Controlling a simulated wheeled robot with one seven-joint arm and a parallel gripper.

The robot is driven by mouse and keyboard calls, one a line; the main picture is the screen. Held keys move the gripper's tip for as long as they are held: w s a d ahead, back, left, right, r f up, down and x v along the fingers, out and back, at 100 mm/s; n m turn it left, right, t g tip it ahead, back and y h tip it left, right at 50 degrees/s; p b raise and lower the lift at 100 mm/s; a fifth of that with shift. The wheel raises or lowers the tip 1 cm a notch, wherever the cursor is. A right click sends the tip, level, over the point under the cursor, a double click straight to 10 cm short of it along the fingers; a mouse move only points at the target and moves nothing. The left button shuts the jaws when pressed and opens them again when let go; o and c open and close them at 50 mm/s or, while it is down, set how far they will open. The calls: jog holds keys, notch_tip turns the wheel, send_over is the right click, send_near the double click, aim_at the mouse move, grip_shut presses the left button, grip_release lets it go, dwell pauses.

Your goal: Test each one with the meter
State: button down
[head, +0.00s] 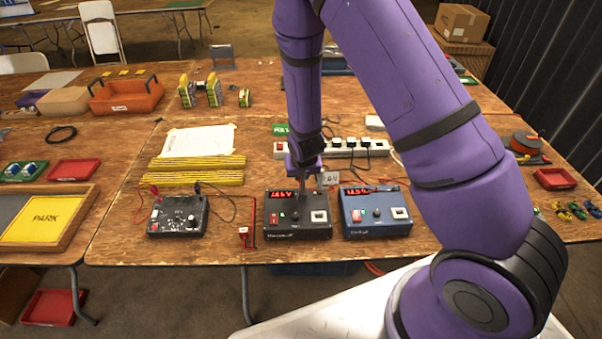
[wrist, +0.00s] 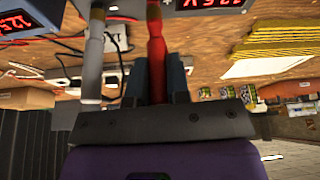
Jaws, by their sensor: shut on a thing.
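My gripper (head: 305,180) is over the back of the black charger (head: 297,222), a box with a lit red display. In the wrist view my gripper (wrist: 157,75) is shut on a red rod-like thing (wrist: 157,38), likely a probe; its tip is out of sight. A grey rod (wrist: 93,52) stands beside it, and I cannot tell if it is held. A blue charger (head: 375,219), also with a lit red display, stands just right of the black one. A black box with a dial (head: 178,215), likely the meter, lies left of them with red and black leads.
A white power strip (head: 345,148) with several plugs lies behind the chargers. Yellow strips (head: 196,172) and a paper sheet (head: 198,141) lie to the left. A small red clip-like piece (head: 243,234) is at the front edge. A red tray (head: 555,178) stands at right.

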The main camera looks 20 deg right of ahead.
jog(key=shift+f, duration=0.25)
dwell(0.4)
jog(key=c, duration=0.7)
grip_release()
jog(key=shift+r, duration=0.1)
jog(key=shift+r, duration=3.65)
